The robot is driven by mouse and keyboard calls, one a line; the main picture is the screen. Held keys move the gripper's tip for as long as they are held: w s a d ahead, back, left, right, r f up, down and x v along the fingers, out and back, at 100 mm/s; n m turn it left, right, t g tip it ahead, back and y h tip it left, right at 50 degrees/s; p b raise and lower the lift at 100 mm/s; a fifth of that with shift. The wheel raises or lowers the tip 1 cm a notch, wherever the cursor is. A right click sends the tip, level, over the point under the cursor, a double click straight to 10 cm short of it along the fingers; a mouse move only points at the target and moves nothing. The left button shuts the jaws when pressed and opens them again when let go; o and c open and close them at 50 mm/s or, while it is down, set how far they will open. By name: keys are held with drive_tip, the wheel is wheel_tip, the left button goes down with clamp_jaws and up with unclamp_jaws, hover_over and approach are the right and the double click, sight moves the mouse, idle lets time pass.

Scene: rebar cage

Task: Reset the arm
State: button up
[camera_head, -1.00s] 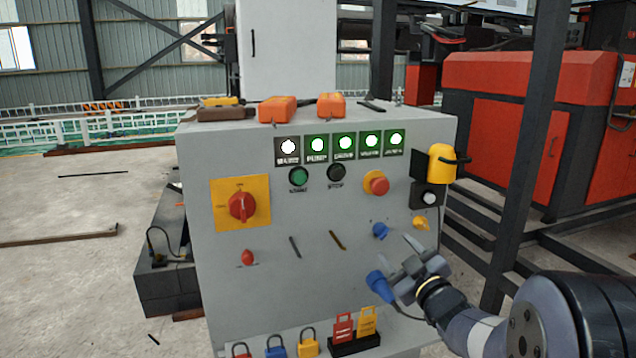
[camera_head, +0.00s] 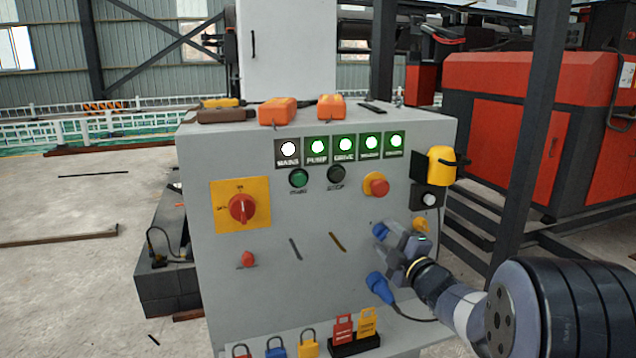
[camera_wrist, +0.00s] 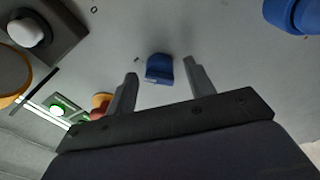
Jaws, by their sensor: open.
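My gripper (camera_head: 397,240) is at the lower right of the grey control panel (camera_head: 290,215), its jaws open. In the wrist view my gripper (camera_wrist: 160,70) has its two fingers apart, with a small blue fitting (camera_wrist: 159,68) on the panel showing between them. The fitting also shows in the head view (camera_head: 380,231), partly beside my fingers. Nothing is seen held. A blue plug (camera_head: 379,287) with a dark cable is just below my gripper, and a blue part, likely the same plug (camera_wrist: 292,14), is at the upper right of the wrist view.
The panel carries a red rotary switch (camera_head: 241,208), a red mushroom button (camera_head: 377,186) and a yellow-capped fitting (camera_head: 440,165). Several padlocks and tags (camera_head: 343,328) are along its lower edge. A dark post (camera_head: 530,140) stands to the right. Open floor is at left.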

drive_tip(key=n+p, duration=0.1)
drive_tip(key=n, duration=0.3)
drive_tip(key=shift+r+n, duration=0.15)
drive_tip(key=shift+n, duration=0.15)
drive_tip(key=n+g+p, duration=0.1)
drive_tip(key=n+p, duration=0.2)
drive_tip(key=n, duration=0.2)
drive_tip(key=shift+r, duration=0.1)
drive_tip(key=shift+s+d+n, duration=0.15)
drive_tip(key=shift+n, duration=0.15)
drive_tip(key=shift+v, duration=0.75)
